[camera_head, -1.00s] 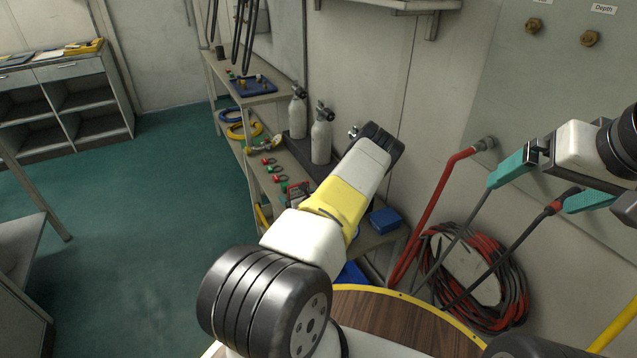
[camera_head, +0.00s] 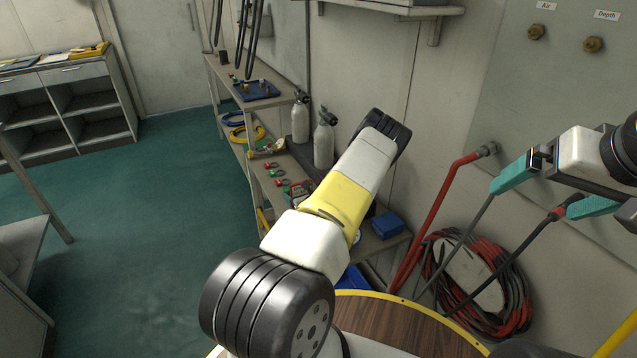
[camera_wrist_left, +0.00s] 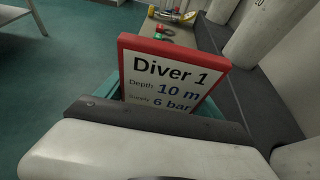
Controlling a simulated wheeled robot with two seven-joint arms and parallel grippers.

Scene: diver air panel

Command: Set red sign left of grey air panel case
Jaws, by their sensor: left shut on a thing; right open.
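The red-framed sign (camera_wrist_left: 172,75), with a white face reading Diver 1, stands tilted in the left wrist view. My left gripper (camera_wrist_left: 165,98) is shut on it, its teal fingers partly hidden behind the sign. In the head view my forearm hides this gripper; a small red frame beside the forearm may be the sign (camera_head: 299,190). A dark grey flat body (camera_wrist_left: 245,75) lies right of the sign; I cannot tell whether it is the air panel case. My right gripper (camera_head: 553,190) is open and empty before the wall.
Two pale bottles (camera_head: 323,143) stand on the shelf bench, with several red and green shackles (camera_head: 276,171) to their left. A blue box (camera_head: 387,225) is at the near end. A coiled red and black hose (camera_head: 474,280) hangs on the wall. The green floor (camera_head: 165,215) is clear.

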